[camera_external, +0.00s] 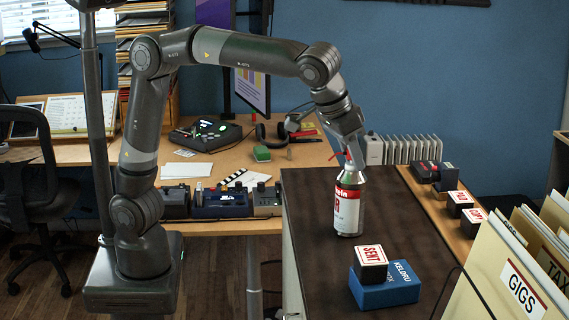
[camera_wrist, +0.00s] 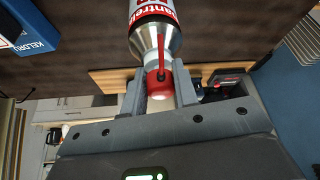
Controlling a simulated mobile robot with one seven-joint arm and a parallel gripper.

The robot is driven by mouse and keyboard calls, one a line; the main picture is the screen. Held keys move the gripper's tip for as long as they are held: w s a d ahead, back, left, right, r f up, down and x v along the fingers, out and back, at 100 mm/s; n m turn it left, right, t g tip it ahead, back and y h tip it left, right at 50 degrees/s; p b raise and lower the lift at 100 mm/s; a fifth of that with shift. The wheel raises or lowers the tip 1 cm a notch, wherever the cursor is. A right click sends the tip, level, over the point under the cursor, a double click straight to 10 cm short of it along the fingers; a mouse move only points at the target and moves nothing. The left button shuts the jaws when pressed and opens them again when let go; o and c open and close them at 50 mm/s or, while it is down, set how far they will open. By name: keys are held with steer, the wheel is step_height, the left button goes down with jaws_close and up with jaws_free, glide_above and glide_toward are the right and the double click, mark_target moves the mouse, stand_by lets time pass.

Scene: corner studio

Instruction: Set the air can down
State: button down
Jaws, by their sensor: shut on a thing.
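The air can (camera_external: 347,205) is a silver can with a red and white label and a red nozzle. It stands close to upright at the dark brown cabinet top (camera_external: 318,262); I cannot tell whether its base touches the surface. My gripper (camera_external: 350,158) is above the can, shut on its red top. In the wrist view the can (camera_wrist: 156,40) points away from me, and the fingers of my gripper (camera_wrist: 160,88) sit on either side of the red nozzle.
A blue box (camera_external: 390,292) with a SENT stamp block (camera_external: 370,262) on it stands in front of the can, to the right. More stamp blocks (camera_external: 462,203) and folders (camera_external: 510,275) are at the right. Desk gadgets (camera_external: 235,200) lie to the left. The cabinet top behind the can looks clear.

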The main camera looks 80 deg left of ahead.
steer(key=c, duration=1.1)
jaws_free()
steer(key=shift+f, duration=0.15)
steer(key=v, duration=1.1)
steer(key=s+a+f+m, duration=0.1)
steer(key=s+a+f, duration=0.1)
steer(key=s+a, duration=0.5)
steer(key=s+a+f, duration=0.5)
steer(key=a+f, duration=0.1)
steer(key=s+a+f+m+t, duration=0.1)
steer(key=s+a+f, duration=0.4)
steer(key=a+f, duration=0.1)
steer(key=s+a+f+m+h, duration=0.1)
steer(key=s+a+f, duration=0.4)
steer(key=a+f, duration=0.1)
steer(key=shift+s+a+f, duration=0.25)
steer(key=shift+a+f, duration=0.05)
steer(key=shift+f, duration=0.15)
